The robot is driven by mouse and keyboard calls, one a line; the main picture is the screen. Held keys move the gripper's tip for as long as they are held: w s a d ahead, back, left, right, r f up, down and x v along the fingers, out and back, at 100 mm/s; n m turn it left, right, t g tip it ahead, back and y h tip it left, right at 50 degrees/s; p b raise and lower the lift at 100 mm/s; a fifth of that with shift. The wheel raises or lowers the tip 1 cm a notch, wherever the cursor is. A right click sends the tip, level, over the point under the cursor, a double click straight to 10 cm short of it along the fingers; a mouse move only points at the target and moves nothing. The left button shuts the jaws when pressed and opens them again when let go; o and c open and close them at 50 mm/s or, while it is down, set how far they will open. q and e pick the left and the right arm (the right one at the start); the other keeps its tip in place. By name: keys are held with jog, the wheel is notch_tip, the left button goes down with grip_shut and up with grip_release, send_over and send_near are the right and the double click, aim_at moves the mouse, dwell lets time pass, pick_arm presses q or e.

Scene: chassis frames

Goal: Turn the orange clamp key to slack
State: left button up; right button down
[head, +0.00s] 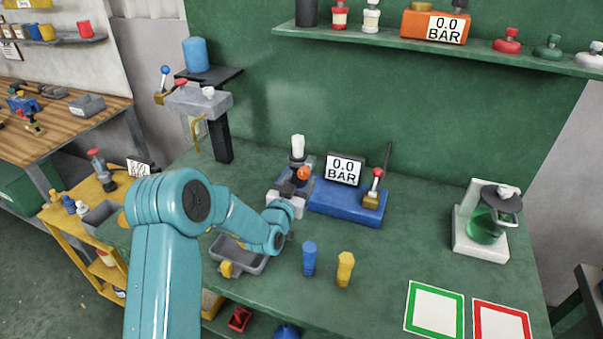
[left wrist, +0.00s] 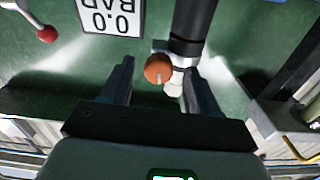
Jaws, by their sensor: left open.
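The orange clamp key (head: 304,173) is a small round knob on the side of an upright dark cylinder with a white top (head: 298,147), at the left end of a blue base (head: 345,201). In the left wrist view the orange key (left wrist: 158,68) shows a pale slot line and lies between my fingers, with gaps on both sides. My left gripper (head: 291,187) is open and close to the key; it also shows in the left wrist view (left wrist: 160,78). Its body hides the lower part of the cylinder. My right gripper is not in view.
A display reading 0.0 BAR (head: 343,170) and a red-knobbed lever (head: 376,180) stand right of the key. A grey tray (head: 238,256), a blue peg (head: 309,259) and a yellow peg (head: 345,269) are nearer.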

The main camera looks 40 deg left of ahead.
pick_arm(q)
jog(key=shift+w, duration=0.8)
jog(key=shift+a+r, duration=0.15)
